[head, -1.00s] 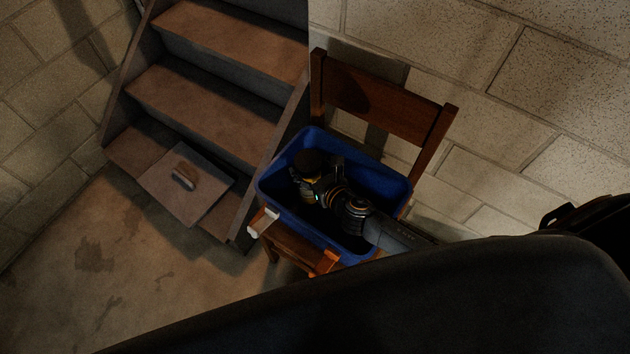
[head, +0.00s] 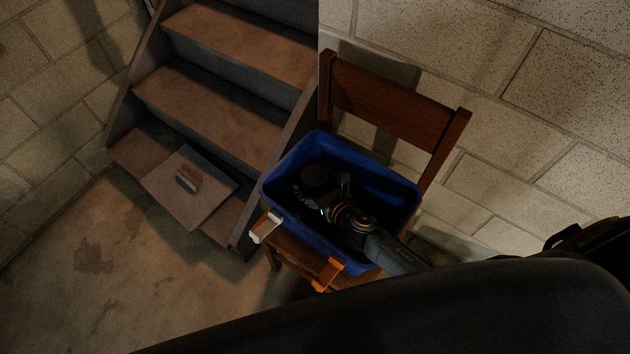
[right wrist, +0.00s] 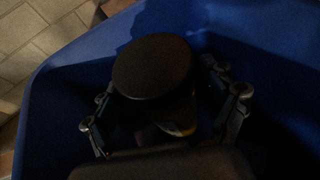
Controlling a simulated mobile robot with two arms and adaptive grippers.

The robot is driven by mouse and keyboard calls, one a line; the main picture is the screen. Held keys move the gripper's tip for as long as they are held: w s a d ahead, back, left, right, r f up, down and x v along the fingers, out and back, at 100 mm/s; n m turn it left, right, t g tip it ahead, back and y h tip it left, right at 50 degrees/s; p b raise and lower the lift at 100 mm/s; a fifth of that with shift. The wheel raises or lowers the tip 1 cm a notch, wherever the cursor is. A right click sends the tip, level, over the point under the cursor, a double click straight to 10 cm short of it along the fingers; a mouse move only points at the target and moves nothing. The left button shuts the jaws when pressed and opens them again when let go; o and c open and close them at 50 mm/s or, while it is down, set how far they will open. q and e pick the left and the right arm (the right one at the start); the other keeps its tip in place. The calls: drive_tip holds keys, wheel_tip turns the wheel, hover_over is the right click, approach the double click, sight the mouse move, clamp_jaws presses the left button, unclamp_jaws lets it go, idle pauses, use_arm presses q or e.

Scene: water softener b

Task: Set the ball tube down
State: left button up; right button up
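The ball tube shows its round black lid (head: 316,176) inside the blue bin (head: 388,184) in the head view. In the right wrist view the lid (right wrist: 152,67) faces me, with a little yellowish body below it, and the lower part is lost in shadow. My right gripper (head: 322,192) reaches down into the bin around the tube. In the right wrist view its fingers (right wrist: 160,95) stand spread on both sides of the tube, with a visible gap at the right. Whether the tube touches the bin floor is hidden. My left gripper is not in view.
The bin sits on a wooden chair (head: 393,105) against a block wall (head: 570,105). Wooden stairs (head: 205,105) rise at the left, with a flat board with a handle (head: 190,190) on the bottom step. The concrete floor (head: 120,270) at lower left is clear.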

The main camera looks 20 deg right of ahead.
drive_tip(key=shift+r, duration=0.2)
drive_tip(key=v, duration=1.2)
drive_tip(key=shift+p, duration=0.45)
